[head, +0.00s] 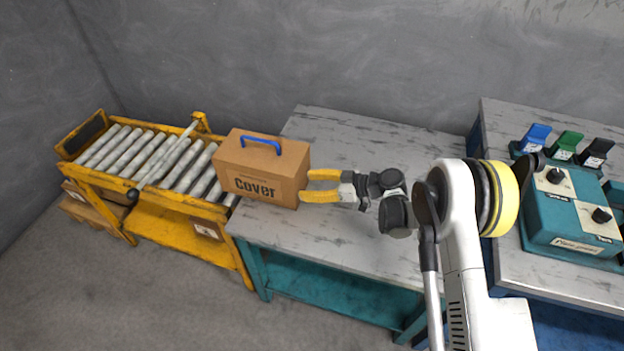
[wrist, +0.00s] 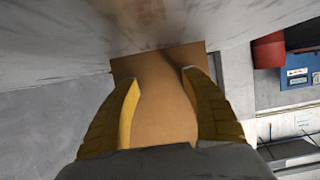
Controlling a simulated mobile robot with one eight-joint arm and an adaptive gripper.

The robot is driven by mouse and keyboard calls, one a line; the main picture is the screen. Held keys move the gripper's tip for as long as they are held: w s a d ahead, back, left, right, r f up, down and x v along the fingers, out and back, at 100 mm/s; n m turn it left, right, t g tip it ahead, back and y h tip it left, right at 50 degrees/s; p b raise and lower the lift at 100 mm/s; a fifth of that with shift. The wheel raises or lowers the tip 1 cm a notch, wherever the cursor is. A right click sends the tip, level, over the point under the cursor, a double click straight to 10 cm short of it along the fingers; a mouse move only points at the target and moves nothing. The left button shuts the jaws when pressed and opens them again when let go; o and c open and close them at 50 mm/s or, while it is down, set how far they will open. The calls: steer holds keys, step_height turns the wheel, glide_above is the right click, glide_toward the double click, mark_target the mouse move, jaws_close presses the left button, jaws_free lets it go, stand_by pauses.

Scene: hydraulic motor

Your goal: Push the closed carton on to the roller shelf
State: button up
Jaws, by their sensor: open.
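The closed carton (head: 262,170) is a brown box marked "Cover" with a blue handle on top. In the head view it stands upright at the left end of the grey table, against or partly over the near end of the roller shelf (head: 150,157). The roller shelf has a yellow frame and grey rollers. My gripper (head: 306,186) is open, with its two yellow fingers at the carton's right side, touching or very close. In the wrist view the carton's brown face (wrist: 165,100) fills the space between and beyond the fingers (wrist: 160,82). The carton's far side is hidden.
The grey worktable (head: 350,150) is clear right of the carton, apart from my arm. A bar (head: 163,163) lies across the rollers. A grey wall stands behind.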

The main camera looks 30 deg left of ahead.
steer(key=shift+s+a, duration=0.2)
steer(key=shift+a, duration=0.9)
steer(key=shift+s+a, duration=0.25)
steer(key=shift+a, duration=0.85)
steer(key=shift+s+a, duration=0.2)
steer(key=shift+a, duration=0.9)
